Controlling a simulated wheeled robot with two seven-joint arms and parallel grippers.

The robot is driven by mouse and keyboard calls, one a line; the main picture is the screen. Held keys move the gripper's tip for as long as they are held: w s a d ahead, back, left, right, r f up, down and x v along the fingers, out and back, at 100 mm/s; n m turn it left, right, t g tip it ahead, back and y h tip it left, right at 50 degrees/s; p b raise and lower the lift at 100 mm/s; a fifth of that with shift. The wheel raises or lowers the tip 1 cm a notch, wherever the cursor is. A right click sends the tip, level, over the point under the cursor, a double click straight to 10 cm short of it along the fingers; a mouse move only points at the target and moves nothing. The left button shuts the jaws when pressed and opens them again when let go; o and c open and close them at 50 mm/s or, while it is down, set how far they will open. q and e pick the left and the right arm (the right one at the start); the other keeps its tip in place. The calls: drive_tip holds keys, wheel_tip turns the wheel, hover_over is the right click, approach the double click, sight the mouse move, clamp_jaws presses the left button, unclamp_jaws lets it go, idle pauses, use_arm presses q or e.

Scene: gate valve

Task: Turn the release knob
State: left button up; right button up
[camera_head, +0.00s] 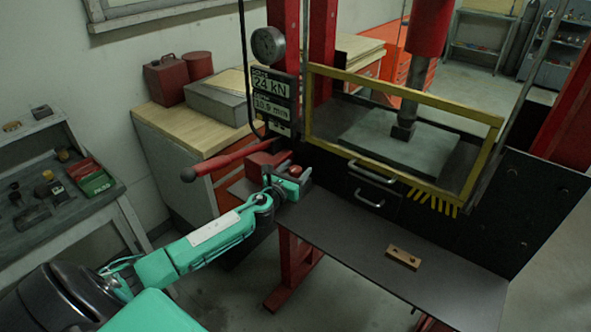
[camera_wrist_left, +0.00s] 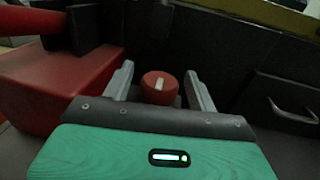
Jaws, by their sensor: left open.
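The release knob (camera_wrist_left: 159,87) is a round red knob with a white mark on its face. In the left wrist view it sits between the two grey fingers of my left gripper (camera_wrist_left: 160,88), which is open, with gaps on both sides of the knob. In the head view the knob (camera_head: 295,170) shows small beside the red pump block (camera_head: 263,166), and my left gripper (camera_head: 292,178) is at it. Whether the fingers touch the knob cannot be told. My right gripper is not in view.
A red lever (camera_head: 225,161) sticks out left from the pump block. The yellow guard frame (camera_head: 400,92) of the press stands behind to the right. A wooden block (camera_head: 403,258) lies on the dark table (camera_head: 350,240), which is otherwise clear. Drawer handles (camera_head: 370,172) are nearby.

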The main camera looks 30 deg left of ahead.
use_arm(q)
drive_tip(key=c, duration=1)
drive_tip(key=shift+o, duration=0.2)
